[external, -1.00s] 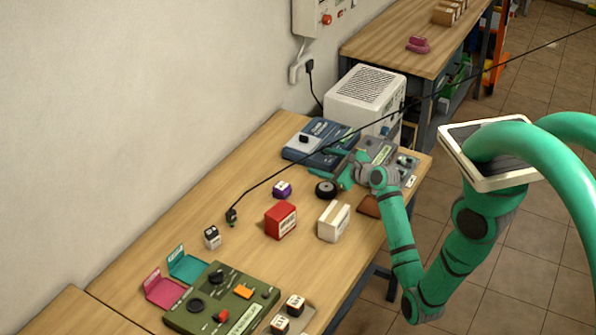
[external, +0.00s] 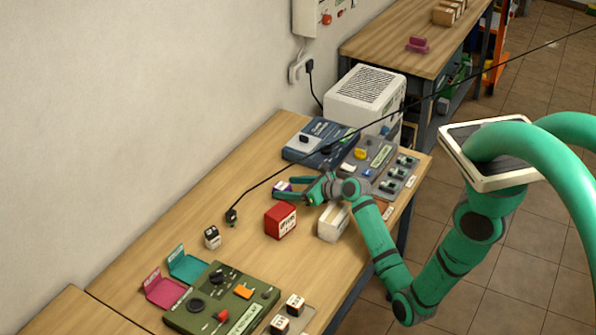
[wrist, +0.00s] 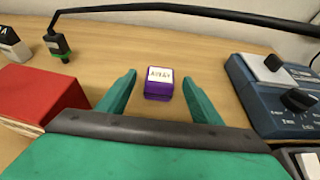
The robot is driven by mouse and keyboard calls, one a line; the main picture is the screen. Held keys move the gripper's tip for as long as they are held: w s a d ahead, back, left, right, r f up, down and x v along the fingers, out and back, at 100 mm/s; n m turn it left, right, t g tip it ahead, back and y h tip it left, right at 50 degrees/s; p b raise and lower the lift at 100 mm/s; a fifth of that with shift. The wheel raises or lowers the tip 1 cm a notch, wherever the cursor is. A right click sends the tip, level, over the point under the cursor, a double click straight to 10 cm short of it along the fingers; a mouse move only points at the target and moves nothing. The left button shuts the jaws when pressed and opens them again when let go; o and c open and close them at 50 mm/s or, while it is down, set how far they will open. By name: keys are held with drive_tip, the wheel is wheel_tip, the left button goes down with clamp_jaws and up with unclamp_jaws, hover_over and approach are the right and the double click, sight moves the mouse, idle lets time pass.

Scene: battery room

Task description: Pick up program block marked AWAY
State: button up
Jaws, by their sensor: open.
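The program block marked AWAY (wrist: 158,83) is a small purple block with a white label on top. It sits on the wooden table and shows ahead of and between the fingers in the wrist view. In the external view the purple block (external: 282,187) is partly hidden by my gripper. My gripper (wrist: 160,90) is open, with its two green fingers on either side of the block's near part and gaps on both sides. My gripper (external: 290,189) reaches low over the table from the right in the external view.
A red block (external: 281,221) stands close by, on the left in the wrist view (wrist: 40,95). A blue device (wrist: 285,95) is on the right there. A black cable (wrist: 190,14) runs behind the block. A white box (external: 330,222) is under my arm.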

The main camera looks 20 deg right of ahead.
drive_tip(key=shift+x, duration=1.5)
drive_tip(key=c, duration=1.2)
drive_tip(key=shift+o, duration=0.2)
